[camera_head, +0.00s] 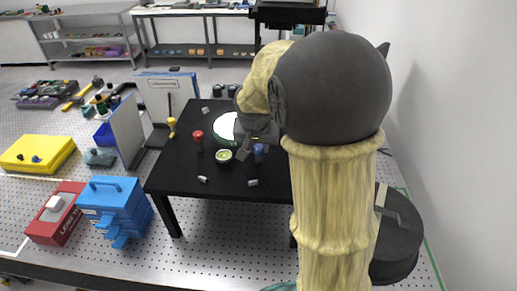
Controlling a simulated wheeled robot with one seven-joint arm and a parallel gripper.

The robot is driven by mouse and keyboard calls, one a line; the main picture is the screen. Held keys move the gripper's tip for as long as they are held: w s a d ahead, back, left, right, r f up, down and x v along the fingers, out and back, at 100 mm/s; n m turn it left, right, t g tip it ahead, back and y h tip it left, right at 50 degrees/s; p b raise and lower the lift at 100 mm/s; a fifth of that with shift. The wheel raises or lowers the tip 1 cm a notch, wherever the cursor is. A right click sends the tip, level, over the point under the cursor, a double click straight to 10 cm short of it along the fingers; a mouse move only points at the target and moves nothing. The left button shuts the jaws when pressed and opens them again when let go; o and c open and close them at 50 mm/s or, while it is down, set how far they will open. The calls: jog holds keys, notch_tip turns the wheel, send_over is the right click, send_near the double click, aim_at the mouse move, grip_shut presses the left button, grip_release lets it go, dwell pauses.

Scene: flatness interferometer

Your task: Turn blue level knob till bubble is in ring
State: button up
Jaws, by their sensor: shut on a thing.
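The blue level knob (258,153) stands near the right part of the black table, just below my gripper. My gripper (254,145) is shut on the blue knob, partly hidden by my arm. The round bubble level (224,157), with a yellow-green face, sits to the left of the blue knob. Its bubble and ring are too small to tell apart. A red knob (197,138) stands left of the level, and a yellow knob (172,124) stands farther left.
The black table (215,185) also bears a round white disc with a green rim (224,127) and small grey cylinders (203,179). Upright panels (127,130) stand at its left. A blue drawer box (115,203) and a red box (56,212) are at the lower left.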

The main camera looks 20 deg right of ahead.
jog(key=shift+m, duration=0.4)
jog(key=shift+w, duration=0.1)
jog(key=o, duration=1)
jog(key=shift+c, duration=0.2)
jog(key=shift+r, duration=0.1)
jog(key=b+v, duration=0.3)
jog(key=v, duration=1.4)
jog(key=shift+a, duration=0.4)
